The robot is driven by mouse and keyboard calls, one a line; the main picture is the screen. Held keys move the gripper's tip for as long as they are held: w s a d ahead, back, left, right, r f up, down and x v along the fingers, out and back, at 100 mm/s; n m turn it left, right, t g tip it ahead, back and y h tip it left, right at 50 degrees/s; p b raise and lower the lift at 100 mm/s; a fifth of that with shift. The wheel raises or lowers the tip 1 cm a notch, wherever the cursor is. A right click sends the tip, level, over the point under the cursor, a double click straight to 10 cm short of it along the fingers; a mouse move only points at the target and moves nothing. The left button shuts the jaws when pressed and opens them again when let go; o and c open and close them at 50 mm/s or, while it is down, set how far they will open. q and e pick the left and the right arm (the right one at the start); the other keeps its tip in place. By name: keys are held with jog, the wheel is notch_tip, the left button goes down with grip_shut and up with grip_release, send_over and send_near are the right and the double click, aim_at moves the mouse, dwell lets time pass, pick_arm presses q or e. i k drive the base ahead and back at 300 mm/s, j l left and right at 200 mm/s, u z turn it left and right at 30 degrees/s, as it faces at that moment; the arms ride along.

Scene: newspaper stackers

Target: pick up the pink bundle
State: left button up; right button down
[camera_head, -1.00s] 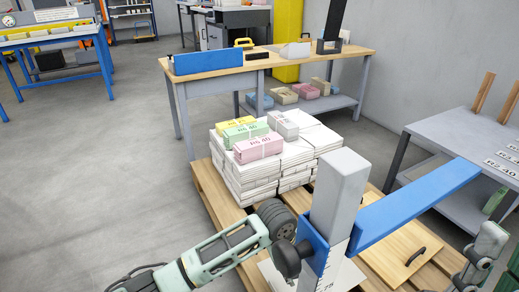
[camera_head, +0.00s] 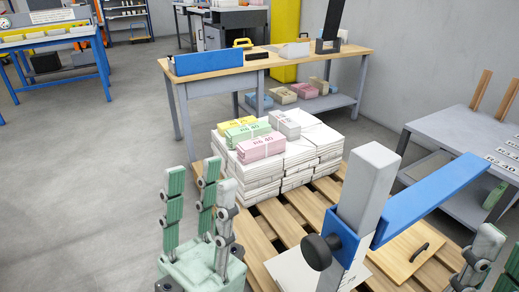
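The pink bundle (camera_head: 262,146), marked "Rs 40", lies on top of the front of a stack of white paper bundles (camera_head: 255,185) on a wooden pallet. A green bundle (camera_head: 246,131) and a yellow bundle (camera_head: 236,124) lie behind it, and a pale grey bundle (camera_head: 285,123) lies to its right. My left gripper (camera_head: 203,176) is at the lower left, its fingers pointing up and spread apart. It is empty and apart from the stack. My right gripper (camera_head: 485,255) shows only in part at the right edge, and its opening cannot be made out.
A grey and blue post with a blue arm (camera_head: 425,202) stands in front, right of my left gripper. The wooden pallet (camera_head: 292,221) has bare slats around the stack. A workbench (camera_head: 275,62) stands behind, and a grey table (camera_head: 465,140) at the right. Floor at left is clear.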

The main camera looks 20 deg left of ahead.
aim_at(261, 148)
jog(key=k+j+z, duration=0.1)
jog(key=j, duration=0.4)
jog(key=k+j, duration=0.1)
jog(key=j, duration=0.35)
jog(key=i+j+z, duration=0.1)
jog(key=i+j, duration=1.05)
jog(key=j, duration=0.2)
jog(key=i+l+z, duration=0.05)
